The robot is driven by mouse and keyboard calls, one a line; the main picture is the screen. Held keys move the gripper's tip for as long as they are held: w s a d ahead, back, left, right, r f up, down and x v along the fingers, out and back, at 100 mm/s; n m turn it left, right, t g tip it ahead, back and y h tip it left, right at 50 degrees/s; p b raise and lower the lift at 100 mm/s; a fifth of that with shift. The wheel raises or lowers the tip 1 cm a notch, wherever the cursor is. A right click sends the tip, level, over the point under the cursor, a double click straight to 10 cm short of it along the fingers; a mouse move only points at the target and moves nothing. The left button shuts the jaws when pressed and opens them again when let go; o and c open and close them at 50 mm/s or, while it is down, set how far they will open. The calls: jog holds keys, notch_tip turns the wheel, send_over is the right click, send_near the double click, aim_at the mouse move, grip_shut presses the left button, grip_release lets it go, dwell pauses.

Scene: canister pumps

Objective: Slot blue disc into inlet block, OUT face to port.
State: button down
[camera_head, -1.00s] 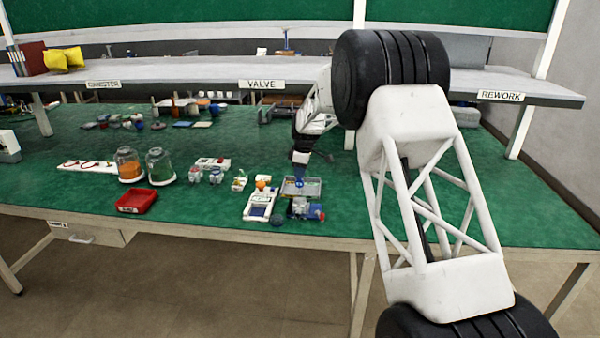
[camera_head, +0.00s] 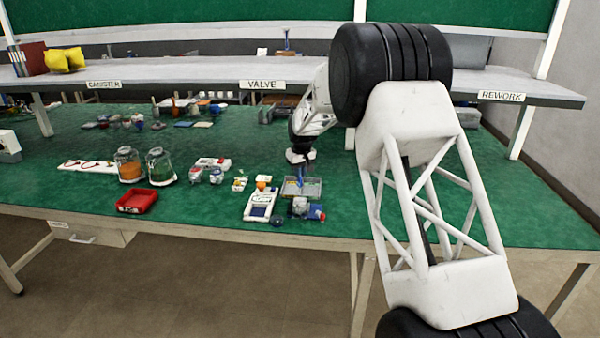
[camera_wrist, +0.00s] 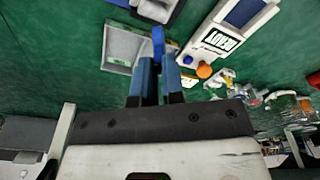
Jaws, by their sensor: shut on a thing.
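My gripper (camera_wrist: 158,72) is shut on the blue disc (camera_wrist: 158,42), which shows nearly edge-on beyond the fingertips in the wrist view. In the head view my gripper (camera_head: 301,168) points down over a shallow grey tray (camera_head: 313,188), and the disc is too small there to make out clearly. I cannot read which face is OUT. A grey block with a blue and red end (camera_head: 303,208), perhaps the inlet block, stands just in front of the tray. Part of it shows at the top of the wrist view (camera_wrist: 155,10), apart from the disc. Its slot and port are not clear.
A white labelled fixture (camera_head: 258,205) with an orange knob (camera_head: 263,181) stands left of the tray. A dark round piece (camera_head: 277,221) lies near the table's front edge. A red bin (camera_head: 137,201) and two jars (camera_head: 160,167) stand further left. The green table is clear to the right.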

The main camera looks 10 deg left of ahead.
aim_at(299, 182)
jog(key=m, duration=0.6)
jog(key=shift+m+h, duration=0.4)
jog(key=m, duration=0.5)
jog(key=shift+a+r+m+h, duration=0.1)
jog(key=shift+r+m+h, duration=0.05)
jog(key=shift+m+h, duration=0.2)
jog(key=m, duration=0.6)
jog(key=shift+h, duration=0.25)
jog(key=m+g, duration=0.1)
jog(key=m, duration=0.5)
jog(key=shift+r, duration=0.2)
jog(key=shift+f, duration=0.1)
jog(key=shift+f, duration=2.8)
jog(key=shift+f, duration=1.75)
